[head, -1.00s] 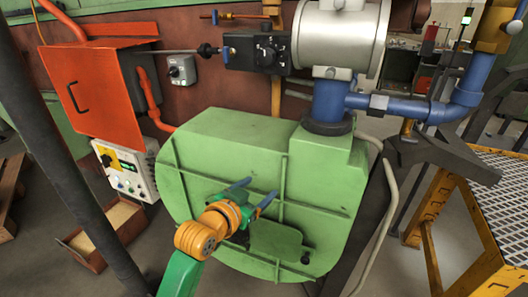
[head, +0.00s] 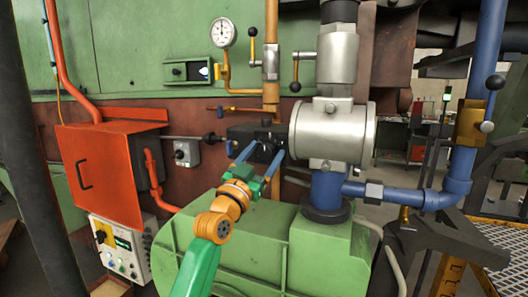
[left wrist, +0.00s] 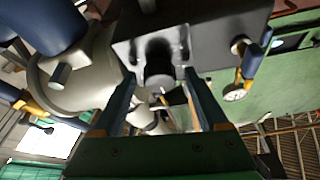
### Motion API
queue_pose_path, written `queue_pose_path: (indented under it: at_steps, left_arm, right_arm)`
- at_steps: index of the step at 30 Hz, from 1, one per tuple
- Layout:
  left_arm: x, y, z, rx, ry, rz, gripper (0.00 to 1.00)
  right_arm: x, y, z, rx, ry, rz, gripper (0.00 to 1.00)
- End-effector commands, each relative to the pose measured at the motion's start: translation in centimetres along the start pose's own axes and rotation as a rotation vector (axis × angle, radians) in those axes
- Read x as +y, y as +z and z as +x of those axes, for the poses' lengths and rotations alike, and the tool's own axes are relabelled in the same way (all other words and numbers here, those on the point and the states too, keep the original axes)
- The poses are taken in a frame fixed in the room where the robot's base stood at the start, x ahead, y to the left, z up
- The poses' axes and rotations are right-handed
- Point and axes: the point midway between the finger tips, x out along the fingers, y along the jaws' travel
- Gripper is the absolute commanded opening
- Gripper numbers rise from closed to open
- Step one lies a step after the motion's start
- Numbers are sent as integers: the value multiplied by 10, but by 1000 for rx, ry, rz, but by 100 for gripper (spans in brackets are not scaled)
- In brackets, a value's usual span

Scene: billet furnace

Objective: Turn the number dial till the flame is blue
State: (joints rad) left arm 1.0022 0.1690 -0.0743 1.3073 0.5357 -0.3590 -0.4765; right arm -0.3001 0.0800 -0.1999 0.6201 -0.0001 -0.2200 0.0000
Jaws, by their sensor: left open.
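My left gripper (head: 262,154) is open, its two blue fingers raised in front of a black box (head: 240,134) beside the silver cylinder. In the left wrist view a dark round knob (left wrist: 158,74) on the box's face lies between the open fingertips (left wrist: 160,84); I cannot tell whether they touch it. In the head view the fingers partly cover the box's face. No numbers are legible on the knob. A small grey box with a round dial (head: 181,154) is on the wall to the left. My right gripper is out of view.
The silver cylinder (head: 322,133) and blue pipe (head: 398,193) are right of the gripper. Green housing (head: 272,236) lies below. An orange cabinet (head: 100,175) and control box (head: 122,248) stand left. A round gauge (head: 223,33) is above.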

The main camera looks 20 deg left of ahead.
Motion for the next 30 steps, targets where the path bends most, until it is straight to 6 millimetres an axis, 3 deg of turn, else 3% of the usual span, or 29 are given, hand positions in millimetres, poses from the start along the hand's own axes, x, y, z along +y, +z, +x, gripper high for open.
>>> queue_pose_path:
  at_steps: [5, 12, 14, 23, 30]
  left_arm:
    - [0, 0, 0, 0, 1, 0, 76]
    - [0, 0, 0, -1, 1, -1, 12]
    - [0, 1, 0, -1, 1, -1, 0]
    - [1, -1, 1, -2, -15, -43, 0]
    - [1, -4, 2, -4, -73, -188, 0]
  right_arm:
    - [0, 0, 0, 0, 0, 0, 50]
    - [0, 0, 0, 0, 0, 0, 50]
    - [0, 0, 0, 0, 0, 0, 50]
    - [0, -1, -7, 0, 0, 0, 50]
    - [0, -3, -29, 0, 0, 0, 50]
